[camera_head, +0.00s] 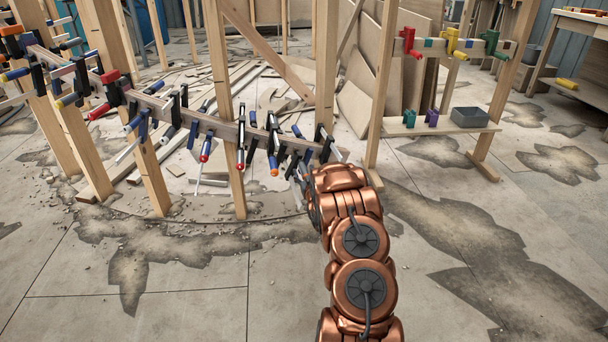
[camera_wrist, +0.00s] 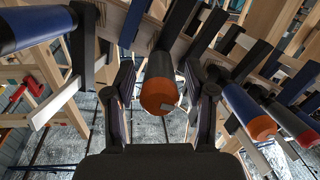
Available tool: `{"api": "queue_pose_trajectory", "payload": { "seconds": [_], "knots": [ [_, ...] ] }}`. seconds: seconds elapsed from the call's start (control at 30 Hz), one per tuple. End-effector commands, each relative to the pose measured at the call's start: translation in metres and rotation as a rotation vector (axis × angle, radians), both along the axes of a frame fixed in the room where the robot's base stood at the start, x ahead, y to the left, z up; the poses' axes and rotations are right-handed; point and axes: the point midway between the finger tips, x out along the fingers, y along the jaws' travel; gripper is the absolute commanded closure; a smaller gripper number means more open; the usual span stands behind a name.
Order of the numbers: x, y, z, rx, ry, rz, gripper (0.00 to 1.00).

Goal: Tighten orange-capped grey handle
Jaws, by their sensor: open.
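The orange-capped grey handle (camera_wrist: 159,68) hangs toward the camera in the middle of the wrist view, with its orange cap (camera_wrist: 157,95) facing me. My gripper (camera_wrist: 160,78) is open, with one dark finger on each side of this handle. Gaps show between the handle and both fingers, so I see no grip. In the head view my gripper is mostly hidden by my copper arm near the right end of the clamp row, and I cannot tell the grey handle apart there.
A large blue handle (camera_wrist: 34,27) is at upper left. Clamps line the curved wooden stringer (camera_head: 205,122). Wooden posts (camera_head: 226,110) stand nearby; open floor lies in front.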

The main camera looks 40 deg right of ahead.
Motion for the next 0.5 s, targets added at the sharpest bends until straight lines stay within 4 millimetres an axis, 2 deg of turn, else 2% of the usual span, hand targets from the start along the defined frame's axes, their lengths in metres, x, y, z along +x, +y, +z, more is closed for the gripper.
{"api": "queue_pose_trajectory", "payload": {
  "seconds": [0.47, 0.5],
  "knots": [
    [0.0066, -0.0039, 0.0015, -0.001, -0.002, -0.001, 0.45],
    [0.0066, -0.0039, 0.0017, -0.001, -0.002, -0.001, 0.49]
  ]
}}
